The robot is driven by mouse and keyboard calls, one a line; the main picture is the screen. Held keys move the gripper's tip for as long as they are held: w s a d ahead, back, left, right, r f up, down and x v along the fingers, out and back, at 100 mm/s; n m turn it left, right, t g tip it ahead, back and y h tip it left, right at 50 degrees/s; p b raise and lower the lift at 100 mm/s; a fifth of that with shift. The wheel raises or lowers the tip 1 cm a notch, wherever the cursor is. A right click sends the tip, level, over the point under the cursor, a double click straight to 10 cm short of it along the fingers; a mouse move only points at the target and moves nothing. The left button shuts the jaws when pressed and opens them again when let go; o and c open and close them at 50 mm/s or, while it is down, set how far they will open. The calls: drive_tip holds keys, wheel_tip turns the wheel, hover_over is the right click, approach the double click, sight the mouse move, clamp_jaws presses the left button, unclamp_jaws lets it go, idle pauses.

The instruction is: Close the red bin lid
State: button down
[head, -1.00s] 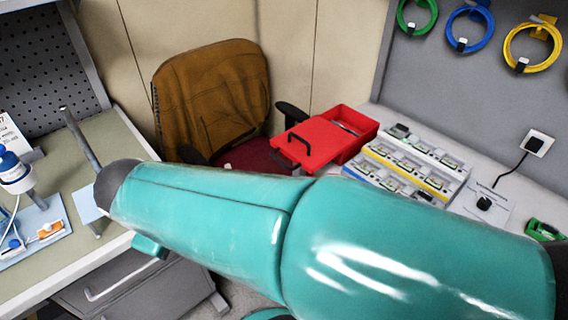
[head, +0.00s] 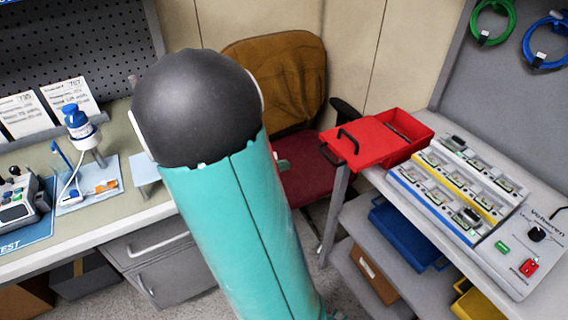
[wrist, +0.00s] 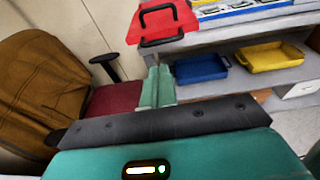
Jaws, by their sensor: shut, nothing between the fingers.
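The red bin (head: 408,132) stands on the right bench in the head view, its top partly uncovered with something grey inside. Its red lid (head: 365,150) lies out to the left of the opening, past the bench's end, with black handles on its top and outer edge. In the wrist view the lid (wrist: 180,25) is at the top, beyond my fingers. My gripper (wrist: 157,85) is shut and empty, its green fingers pointing toward the lid and appearing just below it. In the head view my arm hides most of the gripper.
A brown chair (head: 290,75) with a dark red seat stands behind my arm. Trays of small parts (head: 455,180) sit beside the bin. A blue bin (head: 405,235) and a yellow bin (head: 480,303) are on lower shelves. The left bench (head: 120,215) holds a dispenser bottle.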

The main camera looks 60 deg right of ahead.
approach(358, 140)
drive_tip(key=w+a+f, duration=0.2)
drive_tip(key=w+a, duration=0.1)
drive_tip(key=a, duration=0.2)
drive_tip(key=shift+s+d+f, duration=0.1)
drive_tip(key=shift+s+d, duration=0.05)
drive_tip(key=shift+s, duration=0.1)
drive_tip(key=r+x, duration=0.1)
drive_tip(key=x, duration=0.3)
drive_tip(key=r+x, duration=0.1)
drive_tip(key=x, duration=0.8)
drive_tip(key=shift+s+d+r, duration=0.3)
drive_tip(key=shift+d+r, duration=0.05)
drive_tip(key=shift+d, duration=0.05)
drive_tip(key=shift+s+r, duration=0.1)
drive_tip(key=shift+r, duration=0.05)
drive_tip(key=shift+d, duration=0.15)
